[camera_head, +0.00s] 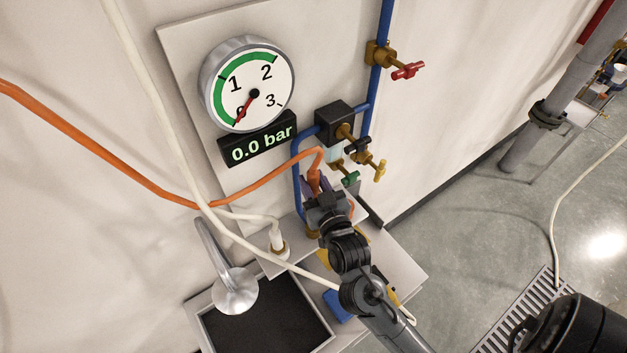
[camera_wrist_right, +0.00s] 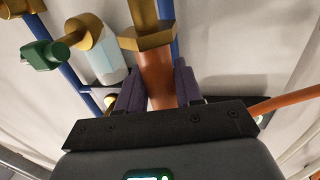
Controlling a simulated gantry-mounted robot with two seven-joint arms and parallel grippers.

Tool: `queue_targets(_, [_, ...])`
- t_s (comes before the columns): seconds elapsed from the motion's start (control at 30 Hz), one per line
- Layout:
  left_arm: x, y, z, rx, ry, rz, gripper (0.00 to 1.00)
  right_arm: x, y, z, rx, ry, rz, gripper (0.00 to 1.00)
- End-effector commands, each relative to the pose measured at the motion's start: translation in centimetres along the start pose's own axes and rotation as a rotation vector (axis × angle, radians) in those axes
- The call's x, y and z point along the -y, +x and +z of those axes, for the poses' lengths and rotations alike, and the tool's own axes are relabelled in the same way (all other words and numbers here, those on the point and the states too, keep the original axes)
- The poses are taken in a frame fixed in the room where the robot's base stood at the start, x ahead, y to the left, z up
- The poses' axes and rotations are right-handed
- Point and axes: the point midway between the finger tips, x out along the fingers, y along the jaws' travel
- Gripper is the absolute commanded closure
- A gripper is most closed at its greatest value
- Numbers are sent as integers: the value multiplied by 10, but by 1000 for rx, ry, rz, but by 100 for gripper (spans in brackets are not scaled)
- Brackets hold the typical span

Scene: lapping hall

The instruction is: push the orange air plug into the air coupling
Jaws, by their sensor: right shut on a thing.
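The orange air plug (camera_head: 314,180) is held upright at the panel, with its orange hose arching over from the left. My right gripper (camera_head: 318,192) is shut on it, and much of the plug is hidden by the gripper. In the right wrist view the plug (camera_wrist_right: 156,78) sits between the two purple fingers (camera_wrist_right: 160,92). Its end meets the brass air coupling (camera_wrist_right: 147,38) with no clear gap in this view; I cannot tell how deep it sits. The dial gauge (camera_head: 248,85) and its display (camera_head: 259,140) read 0.0 bar. My left gripper is not in view.
A red-handled valve (camera_head: 407,71) is higher on the blue pipe. A white hose hangs across the left. A dark tray (camera_head: 206,335) lies below.

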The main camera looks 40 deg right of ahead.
Motion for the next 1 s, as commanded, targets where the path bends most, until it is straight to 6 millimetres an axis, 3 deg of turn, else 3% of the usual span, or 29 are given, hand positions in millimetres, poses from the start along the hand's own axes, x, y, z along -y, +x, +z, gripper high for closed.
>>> queue_targets(0.6, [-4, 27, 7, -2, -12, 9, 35, 0, 0, 48, -1, -1, 0, 100])
queue_targets(1.0, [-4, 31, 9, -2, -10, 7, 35, 0, 0, 58, -2, 0, 0, 100])
